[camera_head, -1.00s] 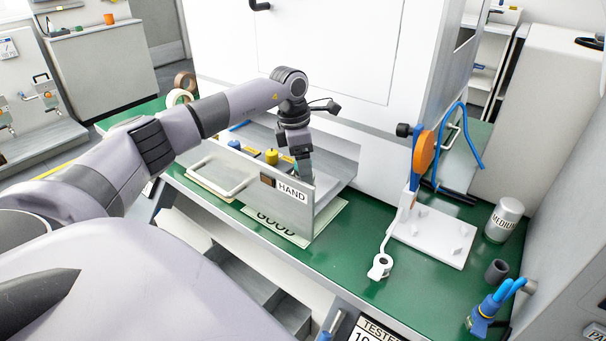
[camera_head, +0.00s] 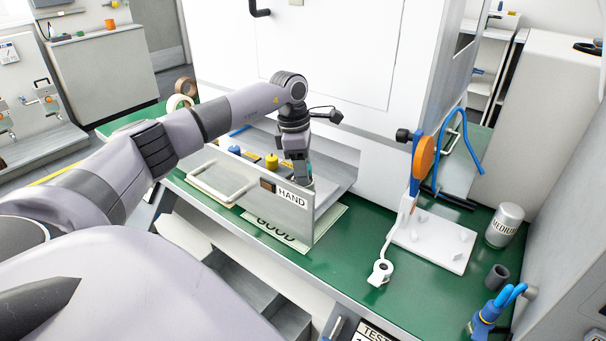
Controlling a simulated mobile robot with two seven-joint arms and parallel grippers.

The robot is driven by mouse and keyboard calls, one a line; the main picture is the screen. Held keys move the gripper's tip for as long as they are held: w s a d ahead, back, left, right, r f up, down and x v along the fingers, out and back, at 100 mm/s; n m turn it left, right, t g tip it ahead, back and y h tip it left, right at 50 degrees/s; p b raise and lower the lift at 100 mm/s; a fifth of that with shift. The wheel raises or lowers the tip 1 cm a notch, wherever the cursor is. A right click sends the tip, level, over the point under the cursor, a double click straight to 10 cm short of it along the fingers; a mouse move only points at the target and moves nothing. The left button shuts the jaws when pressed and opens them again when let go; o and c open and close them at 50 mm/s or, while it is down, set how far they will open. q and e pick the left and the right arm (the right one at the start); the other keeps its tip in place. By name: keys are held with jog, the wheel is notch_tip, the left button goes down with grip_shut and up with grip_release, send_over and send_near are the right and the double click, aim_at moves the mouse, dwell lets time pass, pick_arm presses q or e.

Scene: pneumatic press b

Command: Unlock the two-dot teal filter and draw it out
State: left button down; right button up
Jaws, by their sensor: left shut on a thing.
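My left gripper (camera_head: 303,178) points down into an open grey metal drawer (camera_head: 328,205) with a HAND label on its front. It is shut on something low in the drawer. A sliver of teal (camera_head: 309,168) shows beside the fingers. The gripper and the drawer front hide most of what it holds, so its dots and any lock cannot be made out. A yellow-capped part (camera_head: 271,161) and a blue-capped part (camera_head: 234,146) stand to the left in the drawer. My right gripper is not in view.
The drawer sits on a green bench (camera_head: 335,262) against a white cabinet (camera_head: 330,60). A white stand with an orange lever (camera_head: 424,158), a MEDIUM can (camera_head: 504,226) and a blue tool (camera_head: 487,315) are at right. A GOOD mat (camera_head: 330,219) lies under the drawer.

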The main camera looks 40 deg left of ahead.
pick_arm(q)
jog(key=m, duration=0.4)
jog(key=shift+m+g, duration=0.4)
jog(key=shift+r, duration=0.2)
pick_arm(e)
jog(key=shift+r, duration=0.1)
pick_arm(q)
jog(key=shift+r+p, duration=1.1)
jog(key=shift+p, duration=0.05)
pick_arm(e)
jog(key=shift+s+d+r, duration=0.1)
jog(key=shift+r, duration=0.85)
pick_arm(q)
jog(key=c, duration=1.5)
grip_release()
grip_shut()
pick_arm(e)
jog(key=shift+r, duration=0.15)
